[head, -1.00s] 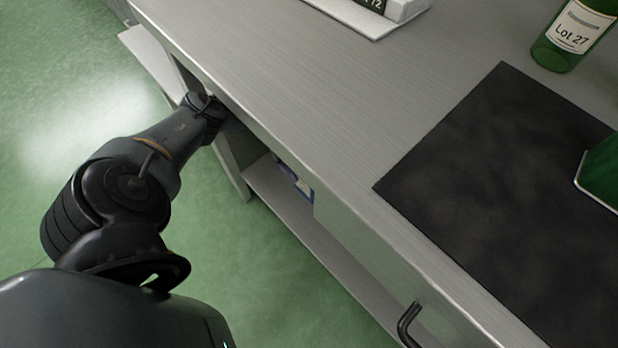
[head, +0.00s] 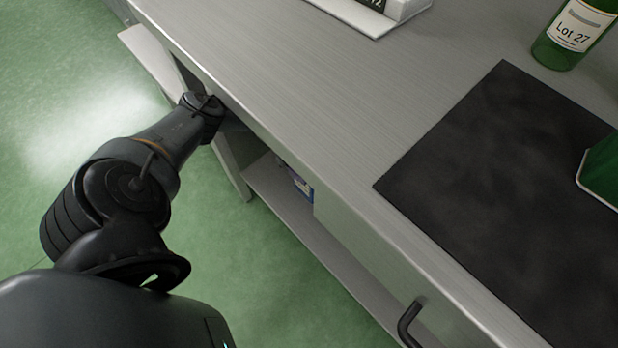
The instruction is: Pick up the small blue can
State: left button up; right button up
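No thing that I can clearly make out as the small blue can shows. A small blue and white item (head: 303,189) stands on the lower shelf (head: 283,205), mostly hidden by the table front; I cannot tell whether it is a can. My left arm reaches in under the table's left part. Its wrist is at the table edge, and the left gripper is hidden beneath the tabletop. My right gripper is out of the picture.
On the grey tabletop (head: 330,95) lie a black mat (head: 480,190) and a white stand (head: 365,14). A green bottle labelled Lot 27 (head: 553,52) stands behind the mat. A green container (head: 603,170) is at the right edge. A black handle (head: 408,322) sticks out in front.

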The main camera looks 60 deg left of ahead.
pick_arm(q)
grip_shut()
jog(key=shift+r, duration=0.1)
jog(key=shift+r, duration=0.15)
